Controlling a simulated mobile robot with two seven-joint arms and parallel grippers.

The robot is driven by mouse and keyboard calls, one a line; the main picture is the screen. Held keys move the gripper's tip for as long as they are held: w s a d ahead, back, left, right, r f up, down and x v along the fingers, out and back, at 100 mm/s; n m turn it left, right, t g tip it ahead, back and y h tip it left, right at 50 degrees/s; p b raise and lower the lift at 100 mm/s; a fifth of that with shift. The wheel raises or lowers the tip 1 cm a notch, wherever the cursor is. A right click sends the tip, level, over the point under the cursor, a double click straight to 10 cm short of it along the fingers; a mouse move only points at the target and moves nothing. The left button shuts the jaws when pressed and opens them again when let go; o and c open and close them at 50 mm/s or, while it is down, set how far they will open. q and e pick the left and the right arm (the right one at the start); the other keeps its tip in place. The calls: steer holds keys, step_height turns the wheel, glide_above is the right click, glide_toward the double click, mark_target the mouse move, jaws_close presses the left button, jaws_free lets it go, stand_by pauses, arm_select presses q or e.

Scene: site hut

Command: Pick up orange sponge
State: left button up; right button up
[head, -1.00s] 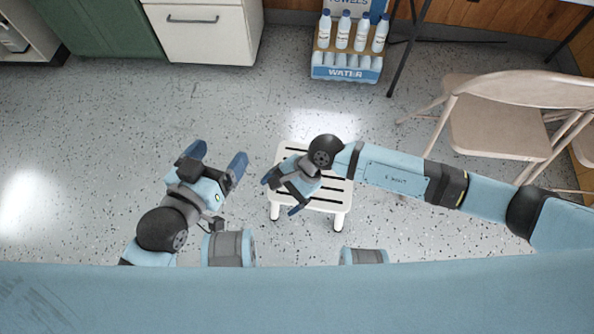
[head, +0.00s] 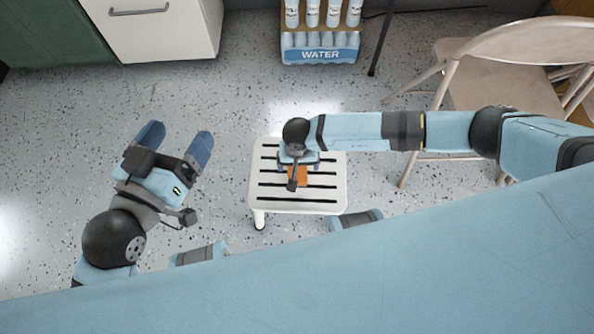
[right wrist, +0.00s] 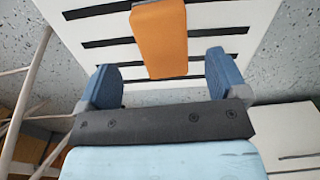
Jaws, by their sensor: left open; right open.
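The orange sponge (head: 299,177) lies on the white slatted stool (head: 325,200), partly hidden in the head view by my right gripper (head: 297,168). The right wrist view shows the sponge (right wrist: 160,38) as an upright orange strip on the stool top (right wrist: 230,15). There my right gripper (right wrist: 167,80) is open, its blue fingers on either side of the sponge's near end and apart from it. I cannot tell the height gap. My left gripper (head: 177,143) is open and empty above the floor, left of the stool.
A water bottle pack (head: 320,50) stands on the floor behind the stool. A beige folding chair (head: 500,85) is at the right, near my right arm. A white drawer cabinet (head: 165,30) is at the back left. The floor left of the stool is clear.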

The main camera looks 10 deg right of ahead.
mark_target(302, 171)
steer(key=f+b, duration=0.1)
steer(key=f, duration=0.1)
steer(key=f+b, duration=0.2)
steer(key=f, duration=0.1)
steer(key=shift+w+a+f, duration=0.1)
steer(key=shift+w+f, duration=0.15)
steer(key=shift+f, duration=0.1)
arm_select(q)
steer(key=shift+w+a+r+m+t+h, duration=0.15)
steer(key=shift+w+a+m+t+h, duration=0.25)
steer(key=shift+w+m, duration=0.55)
arm_select(e)
steer(key=c, duration=1)
